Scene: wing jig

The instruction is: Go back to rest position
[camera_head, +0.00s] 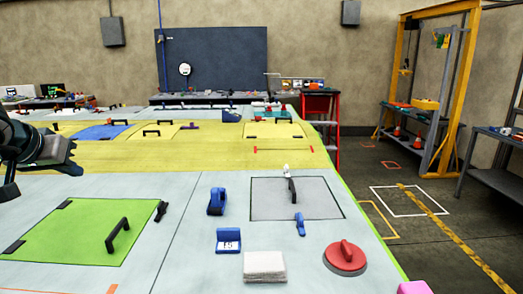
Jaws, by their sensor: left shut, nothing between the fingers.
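My left gripper (68,158) shows at the left edge, held above the wing jig's surface (175,195). Its fingers are shut and hold nothing. It is apart from the objects on the surface. My right gripper is out of view.
Below lie a green panel (65,232) and a grey panel (270,205), both with black handles. A blue dispenser (216,201), a blue block (229,240), a white pad (264,267) and a red suction cup (345,257) sit near the front. Floor at right is mostly free.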

